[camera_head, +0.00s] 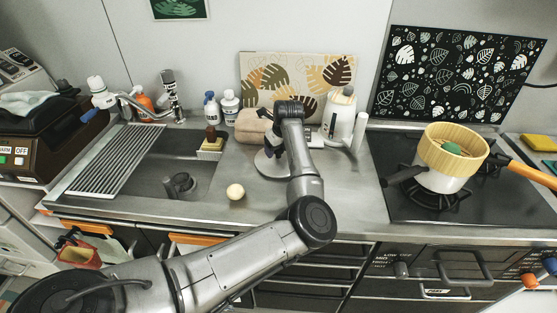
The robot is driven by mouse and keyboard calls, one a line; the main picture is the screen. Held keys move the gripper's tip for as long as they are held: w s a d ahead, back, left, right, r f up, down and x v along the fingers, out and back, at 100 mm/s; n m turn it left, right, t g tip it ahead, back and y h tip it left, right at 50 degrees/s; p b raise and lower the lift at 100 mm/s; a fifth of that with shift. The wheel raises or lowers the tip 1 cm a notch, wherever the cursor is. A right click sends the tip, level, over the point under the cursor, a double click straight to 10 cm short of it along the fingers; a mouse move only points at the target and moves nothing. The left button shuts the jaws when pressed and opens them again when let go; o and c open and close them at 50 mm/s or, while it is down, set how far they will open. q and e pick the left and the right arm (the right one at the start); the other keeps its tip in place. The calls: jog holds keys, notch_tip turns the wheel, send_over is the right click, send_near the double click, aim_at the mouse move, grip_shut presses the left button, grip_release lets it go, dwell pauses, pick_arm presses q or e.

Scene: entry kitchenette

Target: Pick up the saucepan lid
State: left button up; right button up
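A round, flat grey metal piece that looks like the saucepan lid (266,168) lies on the steel counter between the sink and the stove. My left arm crosses in front of its right part, and no knob can be made out clearly. My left gripper (274,140) is at the far end of the arm, close to the lid's back edge. Its fingers are small, dark and partly hidden by the wrist, so I cannot tell their opening or whether they touch the lid. My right gripper is not in view.
A pale ball (236,191) lies left of the lid. A tan rolled item (250,124), bottles (230,107) and a white canister (341,112) stand behind. The sink (150,180) is at left.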

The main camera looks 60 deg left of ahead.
pick_arm(q)
jog(key=c, duration=1.2)
grip_shut()
jog(key=shift+r, duration=0.15)
